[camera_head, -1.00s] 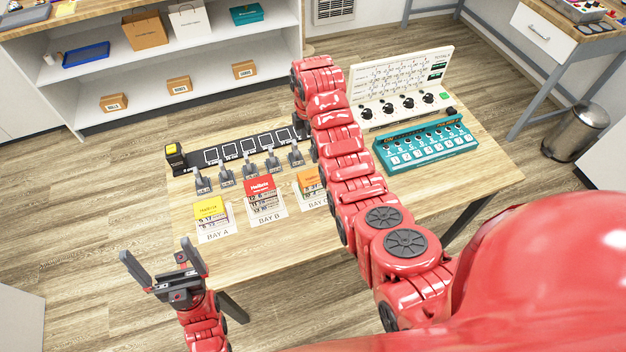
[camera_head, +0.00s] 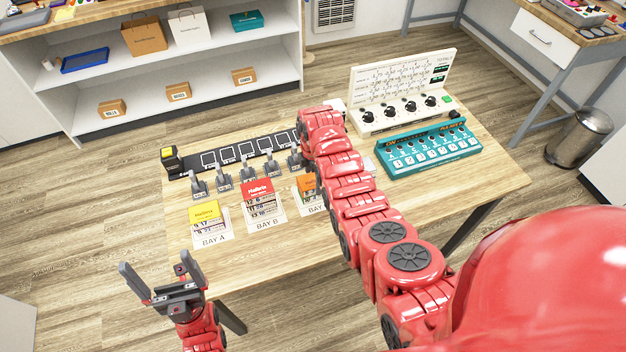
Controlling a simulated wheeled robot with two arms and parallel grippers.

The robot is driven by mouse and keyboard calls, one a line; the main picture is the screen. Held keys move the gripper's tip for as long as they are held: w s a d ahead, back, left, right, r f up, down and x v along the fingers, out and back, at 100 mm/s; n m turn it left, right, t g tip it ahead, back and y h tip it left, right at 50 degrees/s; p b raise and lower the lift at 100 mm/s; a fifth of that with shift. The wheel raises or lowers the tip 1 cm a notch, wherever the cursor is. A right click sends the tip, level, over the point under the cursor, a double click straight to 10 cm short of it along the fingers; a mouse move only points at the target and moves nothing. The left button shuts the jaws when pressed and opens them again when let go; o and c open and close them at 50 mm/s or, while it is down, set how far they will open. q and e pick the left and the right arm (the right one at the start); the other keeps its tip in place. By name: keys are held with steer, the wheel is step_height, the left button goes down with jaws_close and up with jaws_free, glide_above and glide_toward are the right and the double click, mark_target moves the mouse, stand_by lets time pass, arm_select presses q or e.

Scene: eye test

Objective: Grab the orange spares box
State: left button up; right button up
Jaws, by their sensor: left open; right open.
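The orange box (camera_head: 307,184) stands on a white labelled bay sheet on the wooden table, to the right of the red box. My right arm crosses in front of it and hides its right part. My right gripper is hidden behind my own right arm, so its place relative to the box cannot be seen. My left gripper (camera_head: 154,261) is open and empty at the lower left, off the table's near-left edge and well apart from the orange box.
A yellow box (camera_head: 204,211) and a red box (camera_head: 259,191) stand on sheets BAY A and BAY B. Behind them are several grey levers (camera_head: 248,173) and a black strip (camera_head: 232,153). A teal device (camera_head: 428,148) and a cream panel (camera_head: 402,90) stand at the right.

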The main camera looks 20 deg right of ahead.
steer(key=shift+f, duration=0.8)
steer(key=c, duration=1.4)
steer(key=shift+r, duration=0.15)
